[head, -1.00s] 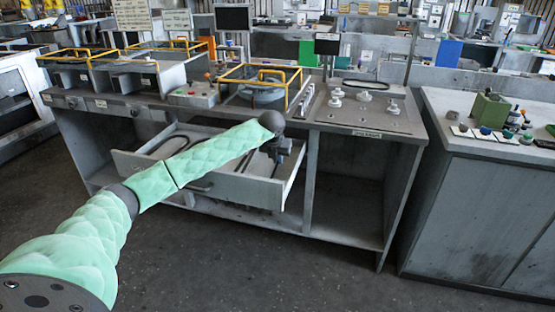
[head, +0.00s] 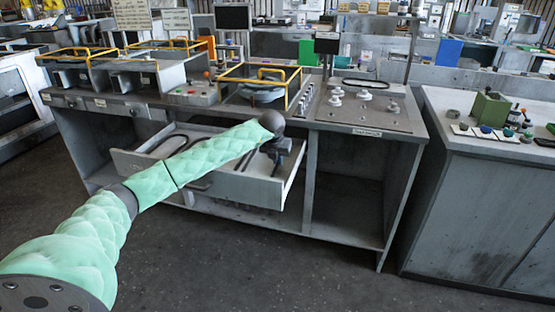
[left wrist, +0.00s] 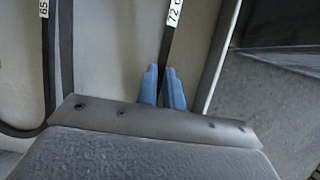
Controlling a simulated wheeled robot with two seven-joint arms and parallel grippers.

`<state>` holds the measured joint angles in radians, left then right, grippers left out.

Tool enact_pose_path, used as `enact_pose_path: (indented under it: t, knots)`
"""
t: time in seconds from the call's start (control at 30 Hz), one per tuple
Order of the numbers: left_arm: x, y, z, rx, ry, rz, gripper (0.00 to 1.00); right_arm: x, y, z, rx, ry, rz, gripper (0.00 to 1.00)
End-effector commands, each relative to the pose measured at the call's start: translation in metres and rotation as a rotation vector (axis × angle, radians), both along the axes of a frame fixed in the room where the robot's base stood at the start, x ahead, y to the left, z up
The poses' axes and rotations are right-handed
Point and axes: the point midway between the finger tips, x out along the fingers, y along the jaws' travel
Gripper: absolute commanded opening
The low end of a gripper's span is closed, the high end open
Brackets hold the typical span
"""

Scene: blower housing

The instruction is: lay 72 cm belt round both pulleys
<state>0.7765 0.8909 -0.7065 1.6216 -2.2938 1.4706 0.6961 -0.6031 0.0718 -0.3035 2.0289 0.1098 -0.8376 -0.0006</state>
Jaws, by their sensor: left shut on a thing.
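In the left wrist view, the blue fingers of my left gripper (left wrist: 163,88) are shut on a black belt (left wrist: 166,50) with a white label reading "72". The belt is in the open drawer (head: 235,185), where the head view shows my left gripper (head: 277,150) at the right end; the fingertips are hard to make out there. A second black belt labelled "65" (left wrist: 47,45) lies to the left. Several pale round pieces (head: 365,96) stand on the bench's right panel; I cannot tell which are the two pulleys. My right gripper is out of view.
A dark loop (head: 362,83) lies at the back of the right panel (head: 350,118). A yellow-railed guard (head: 258,82) stands left of that panel. A side cabinet (head: 480,190) with small parts on top stands at the right. The floor in front is clear.

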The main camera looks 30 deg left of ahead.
Motion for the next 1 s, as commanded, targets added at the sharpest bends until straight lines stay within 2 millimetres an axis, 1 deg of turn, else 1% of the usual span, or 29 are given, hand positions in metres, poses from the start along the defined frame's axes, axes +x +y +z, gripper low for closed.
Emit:
enact_pose_path:
  t: [0.03, 0.1, 0.57, 1.0]
  knots:
    - [-0.0005, -0.0002, -0.0042, 0.000, 0.002, 0.000, 0.00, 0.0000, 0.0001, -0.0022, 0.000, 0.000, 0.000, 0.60]
    - [-0.0005, -0.0002, -0.0055, 0.000, 0.002, 0.000, 0.00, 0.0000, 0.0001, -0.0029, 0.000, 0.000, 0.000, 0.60]
    - [-0.0004, -0.0001, -0.0058, 0.000, 0.002, 0.000, 0.00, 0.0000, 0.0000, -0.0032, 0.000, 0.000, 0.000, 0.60]
    - [-0.0002, 0.0002, -0.0133, 0.000, 0.002, 0.000, 0.00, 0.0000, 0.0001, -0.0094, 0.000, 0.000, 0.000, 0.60]
